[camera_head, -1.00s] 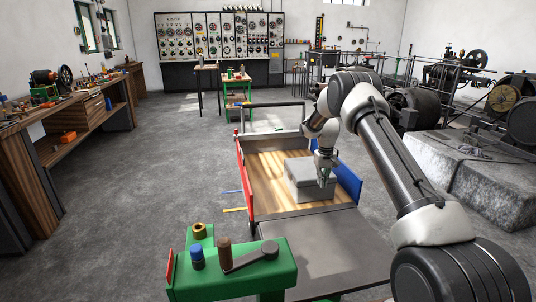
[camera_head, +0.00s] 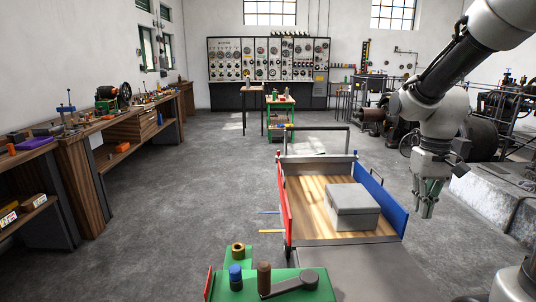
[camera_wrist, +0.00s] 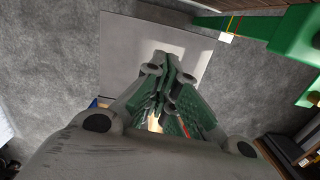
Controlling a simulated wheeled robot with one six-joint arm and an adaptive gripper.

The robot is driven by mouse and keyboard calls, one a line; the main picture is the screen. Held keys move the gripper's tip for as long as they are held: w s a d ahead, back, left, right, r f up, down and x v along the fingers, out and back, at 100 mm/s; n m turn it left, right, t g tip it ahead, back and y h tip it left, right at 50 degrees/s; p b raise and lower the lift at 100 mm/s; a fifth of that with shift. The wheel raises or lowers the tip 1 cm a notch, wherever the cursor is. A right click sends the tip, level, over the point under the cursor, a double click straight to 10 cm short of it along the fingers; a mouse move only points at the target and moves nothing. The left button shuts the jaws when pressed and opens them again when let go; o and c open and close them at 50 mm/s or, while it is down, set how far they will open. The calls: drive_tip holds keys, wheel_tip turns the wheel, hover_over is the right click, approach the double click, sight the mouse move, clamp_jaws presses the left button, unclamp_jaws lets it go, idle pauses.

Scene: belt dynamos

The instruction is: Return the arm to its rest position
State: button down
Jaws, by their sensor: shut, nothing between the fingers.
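My gripper (camera_head: 427,199) hangs at the right in the head view, pointing down, to the right of the blue side board (camera_head: 391,206) of a wooden-floored cart. It is shut and empty. In the wrist view its green-padded fingers (camera_wrist: 168,88) are together at the middle. My arm comes in from the upper right of the head view, bent at the elbow. A grey box (camera_head: 352,207) sits on the cart's floor, apart from my gripper.
The cart (camera_head: 309,219) has a red left side. In front of it is a green bench (camera_head: 230,288) with a brown cylinder, a blue cylinder and a brass ring. Workbenches (camera_head: 100,150) line the left wall. Machinery stands at the right.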

drive_tip(key=s+r+t, duration=0.4)
drive_tip(key=s+r, duration=0.4)
drive_tip(key=s, duration=0.6)
drive_tip(key=shift+a+t, duration=0.4)
drive_tip(key=shift+a, duration=0.05)
drive_tip(key=shift+r, duration=0.1)
